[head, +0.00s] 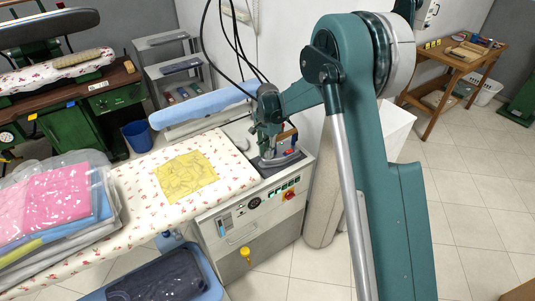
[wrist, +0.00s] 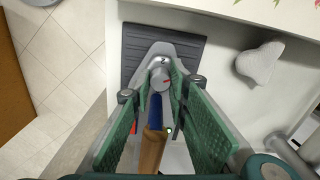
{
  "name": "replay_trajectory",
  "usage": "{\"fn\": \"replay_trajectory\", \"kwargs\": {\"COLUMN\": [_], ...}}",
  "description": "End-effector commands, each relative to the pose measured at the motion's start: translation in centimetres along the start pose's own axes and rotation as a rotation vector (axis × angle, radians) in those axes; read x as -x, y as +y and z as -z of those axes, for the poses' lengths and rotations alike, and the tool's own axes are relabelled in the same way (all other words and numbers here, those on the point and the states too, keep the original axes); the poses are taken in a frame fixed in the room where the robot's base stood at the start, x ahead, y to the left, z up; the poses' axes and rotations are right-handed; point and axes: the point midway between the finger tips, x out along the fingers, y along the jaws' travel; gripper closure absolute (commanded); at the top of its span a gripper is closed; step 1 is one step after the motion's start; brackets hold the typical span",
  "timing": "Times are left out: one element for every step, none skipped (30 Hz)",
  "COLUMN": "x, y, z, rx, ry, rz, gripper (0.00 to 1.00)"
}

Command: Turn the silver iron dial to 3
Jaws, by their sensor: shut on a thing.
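The silver iron (head: 284,158) stands on a dark rest at the right end of the ironing table. In the wrist view its pointed silver body (wrist: 142,78) lies on the ribbed dark pad. The round grey dial (wrist: 159,76) has a small red mark on its lower right; a dark figure like a 2 shows above it. My gripper (head: 270,125) reaches down over the iron. In the wrist view its green fingers (wrist: 160,90) stand on both sides of the dial, shut on it; the contact itself is hard to see. The blue and brown handle lies between the fingers.
The dark pad (wrist: 195,50) lies on the white tabletop. A grey rounded piece (wrist: 260,62) stands to its right. A yellow folded cloth (head: 189,177) and bagged garments (head: 60,205) lie on the floral cover. A blue padded arm (head: 205,105) and hanging cables are close behind my gripper.

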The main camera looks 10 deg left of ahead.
Motion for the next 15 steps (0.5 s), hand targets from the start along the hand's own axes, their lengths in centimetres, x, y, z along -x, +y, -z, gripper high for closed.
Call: {"fn": "replay_trajectory", "kwargs": {"x": [-0.13,-0.12,-0.10,-0.09,-0.07,-0.04,-0.03,-0.01,0.01,0.03,0.04,0.06,0.07,0.07,0.08], "y": [-0.04,-0.04,-0.03,-0.04,-0.04,-0.04,-0.04,-0.04,-0.04,-0.04,-0.04,-0.04,-0.04,-0.04,-0.04], "z": [0.02,0.03,0.03,0.03,0.03,0.04,0.04,0.04,0.05,0.05,0.05,0.05,0.06,0.06,0.06], "rx": [-0.031,-0.050,-0.075,-0.092,-0.107,-0.125,-0.134,-0.142,-0.151,-0.154,-0.156,-0.157,-0.157,-0.156,-0.156], "ry": [0.000,0.000,0.000,0.001,0.001,0.001,0.001,0.001,0.001,0.001,0.001,0.001,0.001,0.001,0.001], "rz": [0.001,0.001,0.001,0.001,0.001,0.001,0.001,0.001,0.001,0.001,0.001,0.001,0.001,0.001,0.001], "gripper": [0.94,0.94,0.94,0.94,0.94,0.94,0.94,0.94,0.94,0.94,0.94,0.94,0.94,0.94,0.94]}}
